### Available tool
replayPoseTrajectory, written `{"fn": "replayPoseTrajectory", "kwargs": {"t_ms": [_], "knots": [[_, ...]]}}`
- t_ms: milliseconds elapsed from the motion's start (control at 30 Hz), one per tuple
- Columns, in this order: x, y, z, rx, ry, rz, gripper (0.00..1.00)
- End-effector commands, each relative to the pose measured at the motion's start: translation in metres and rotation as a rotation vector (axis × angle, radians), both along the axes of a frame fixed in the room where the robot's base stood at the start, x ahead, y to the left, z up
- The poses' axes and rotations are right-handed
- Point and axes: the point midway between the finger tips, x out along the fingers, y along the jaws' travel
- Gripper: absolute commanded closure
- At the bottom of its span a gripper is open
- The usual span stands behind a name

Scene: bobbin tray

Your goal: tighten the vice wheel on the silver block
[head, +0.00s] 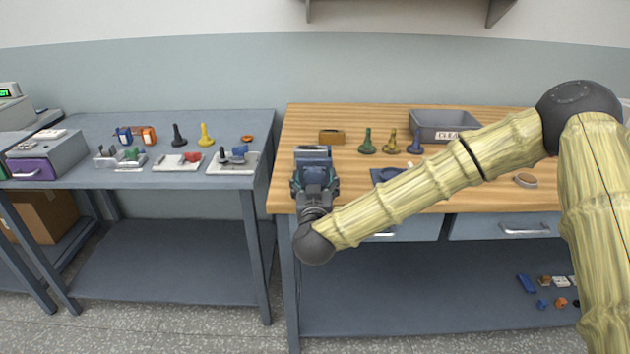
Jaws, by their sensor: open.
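My gripper (314,168) is open over the left front part of the wooden bench, pointing away from the camera. A grey-silver shape (312,150) shows at its far end; I cannot tell whether it is a block or part of the gripper. No vice wheel can be made out there, and the gripper hides what lies beneath it. On the blue-grey table to the left, small fixtures stand on pale plates: one with grey blocks and a green part (130,155), one with a red part (192,157), one with a dark and blue part (237,153).
The wooden bench (300,120) holds a tan block (331,136), green and olive cones (367,141), a blue cone (415,143) and a grey bin (445,121). My arm crosses its right half.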

Motion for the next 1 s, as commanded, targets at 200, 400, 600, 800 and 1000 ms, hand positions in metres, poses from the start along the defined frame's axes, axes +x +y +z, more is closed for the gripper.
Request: {"fn": "replayPoseTrajectory", "kwargs": {"t_ms": [200,400,600,800,1000], "knots": [[0.0021,0.0002,-0.0001,0.0,0.0,0.001,0.28],[0.0019,0.0001,-0.0001,0.0,0.0,0.001,0.44],[0.0019,0.0,-0.0002,0.0,0.0,0.001,0.73],[0.0019,-0.0002,-0.0003,0.008,0.0,0.0,0.73],[0.0021,-0.0006,-0.0008,0.07,0.0,0.0,0.73]]}}
